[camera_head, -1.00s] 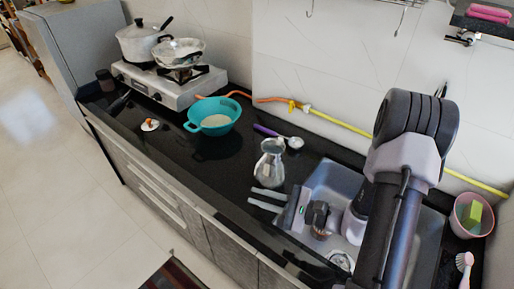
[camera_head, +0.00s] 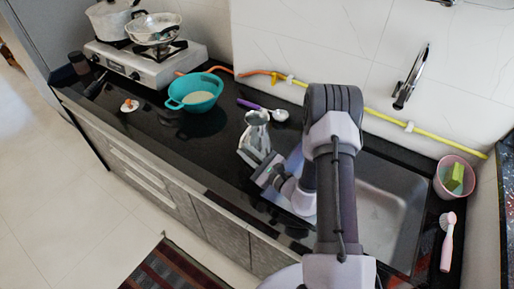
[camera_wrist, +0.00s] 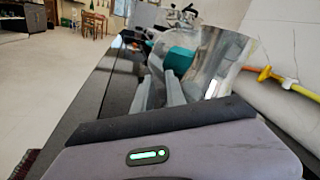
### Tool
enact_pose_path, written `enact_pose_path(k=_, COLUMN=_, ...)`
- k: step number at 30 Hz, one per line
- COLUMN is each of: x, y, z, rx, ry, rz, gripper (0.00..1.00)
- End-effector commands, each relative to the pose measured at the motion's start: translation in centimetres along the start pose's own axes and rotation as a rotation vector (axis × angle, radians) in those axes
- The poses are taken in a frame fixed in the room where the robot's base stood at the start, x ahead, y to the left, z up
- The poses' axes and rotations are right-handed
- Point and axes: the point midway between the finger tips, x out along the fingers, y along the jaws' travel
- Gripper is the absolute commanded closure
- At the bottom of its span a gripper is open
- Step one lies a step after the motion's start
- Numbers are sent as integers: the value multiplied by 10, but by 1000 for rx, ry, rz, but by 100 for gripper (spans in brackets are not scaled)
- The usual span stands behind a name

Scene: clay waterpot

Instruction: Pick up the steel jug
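The steel jug (camera_head: 257,118) is shiny and stands upright on the black counter, left of the sink. Its lower part is partly covered by my fingers in the head view. In the wrist view the jug (camera_wrist: 222,62) is a large reflective shape, close by and mostly right of the fingers. My gripper (camera_head: 251,148) is low at the jug, with its two pale fingers apart. In the wrist view the fingers of my gripper (camera_wrist: 157,92) show a gap between them. Whether they touch the jug I cannot tell.
A teal bowl (camera_head: 196,92) stands left of the jug, and a purple-handled spoon (camera_head: 263,108) lies behind it. The stove (camera_head: 150,64) with pots is at the far left. The sink (camera_head: 385,205) is to the right. A yellow hose (camera_head: 390,119) runs along the wall.

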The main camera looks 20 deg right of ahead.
Motion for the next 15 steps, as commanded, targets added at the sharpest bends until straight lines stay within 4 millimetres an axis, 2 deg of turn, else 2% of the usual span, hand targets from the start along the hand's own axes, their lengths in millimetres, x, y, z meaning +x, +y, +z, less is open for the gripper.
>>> enact_pose_path(k=3, x=25, y=2, z=-3, rx=-4, ry=-3, rz=3, gripper=84)
enact_pose_path(k=6, x=37, y=1, z=-2, rx=-2, ry=-2, rz=3, gripper=84)
enact_pose_path(k=13, x=39, y=0, z=-1, rx=0, ry=0, rz=1, gripper=84)
enact_pose_path(k=15, x=39, y=0, z=-1, rx=0, ry=0, rz=1, gripper=98)
